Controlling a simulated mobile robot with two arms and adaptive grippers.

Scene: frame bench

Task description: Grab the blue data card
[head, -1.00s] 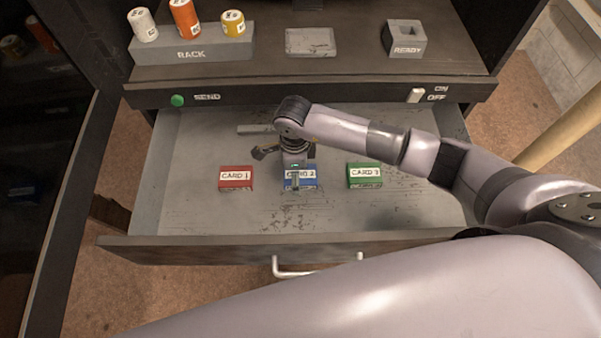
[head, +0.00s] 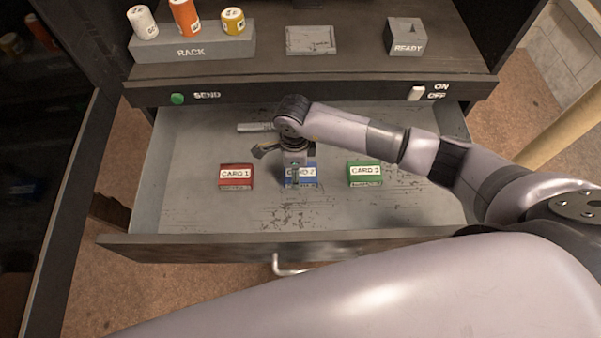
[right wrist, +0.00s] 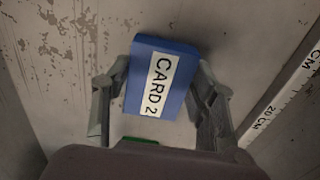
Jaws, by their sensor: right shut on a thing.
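The blue data card (head: 301,181), labelled CARD 2, is in the open drawer between the red and green cards. My right gripper (head: 297,174) reaches down over it and partly hides it in the head view. In the right wrist view the blue card (right wrist: 178,90) sits between the two fingers of my right gripper (right wrist: 165,95), which are shut on its sides. I cannot tell whether the card is clear of the drawer floor. My left gripper is not in view.
The red card (head: 236,184) lies left and the green card (head: 364,181) right in the drawer (head: 200,215). A ruler (right wrist: 285,95) lies behind the cards. A rack (head: 190,50) with several cylinders and a READY block (head: 405,48) stand on the shelf above.

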